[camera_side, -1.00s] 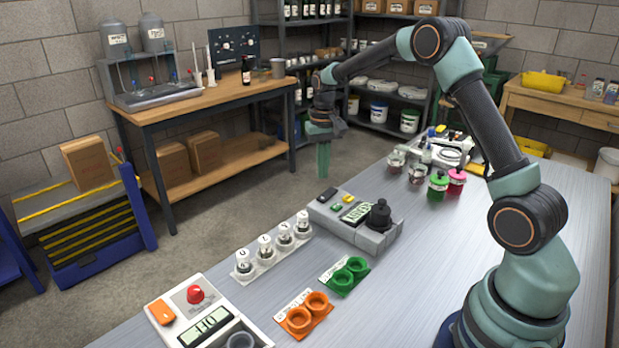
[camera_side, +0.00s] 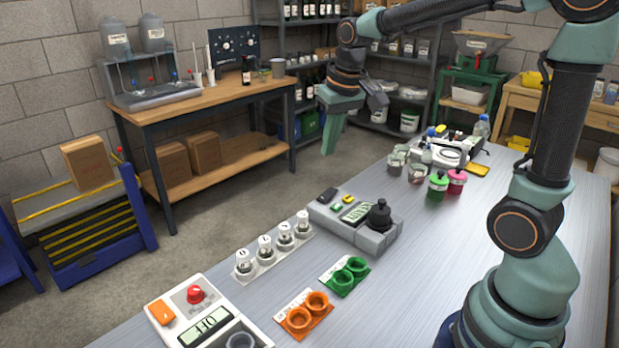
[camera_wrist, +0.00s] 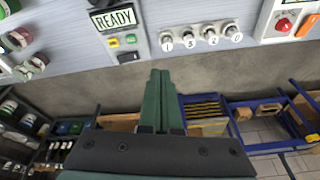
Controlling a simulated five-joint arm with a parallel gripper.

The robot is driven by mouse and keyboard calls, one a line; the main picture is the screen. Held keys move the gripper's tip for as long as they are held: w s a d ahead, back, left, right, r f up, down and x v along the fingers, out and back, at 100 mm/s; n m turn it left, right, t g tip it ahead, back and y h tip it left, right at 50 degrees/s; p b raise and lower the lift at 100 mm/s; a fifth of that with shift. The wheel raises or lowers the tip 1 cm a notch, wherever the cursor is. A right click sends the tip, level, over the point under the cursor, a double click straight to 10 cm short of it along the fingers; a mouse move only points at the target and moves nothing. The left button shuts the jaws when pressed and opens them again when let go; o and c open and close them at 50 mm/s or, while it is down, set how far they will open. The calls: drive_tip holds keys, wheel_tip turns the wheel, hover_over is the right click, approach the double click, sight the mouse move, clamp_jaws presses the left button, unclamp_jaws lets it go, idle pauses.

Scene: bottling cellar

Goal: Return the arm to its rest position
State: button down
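My gripper (camera_side: 330,145) hangs in the air past the far edge of the table, up and left of the jars, with its green fingers pointing down. In the wrist view my gripper (camera_wrist: 160,75) shows its two green fingers pressed together, with nothing seen between them. My arm is raised from its base at the right, and its upper parts reach out of the top of the side view.
The grey table (camera_side: 440,270) carries a grey device with a black knob (camera_side: 380,215), numbered vials (camera_side: 264,247), green cups (camera_side: 345,275), orange cups (camera_side: 303,314) and a white panel with a red button (camera_side: 195,294). Jars (camera_side: 437,186) stand farther back. Floor lies below my gripper.

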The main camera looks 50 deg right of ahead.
drive_tip(key=s+a+n+t, duration=0.2)
drive_tip(key=s+a, duration=0.3)
drive_tip(key=s, duration=0.6)
drive_tip(key=shift+a+r+n+t, duration=0.25)
drive_tip(key=shift+r+n+t, duration=0.15)
drive_tip(key=shift+n, duration=0.1)
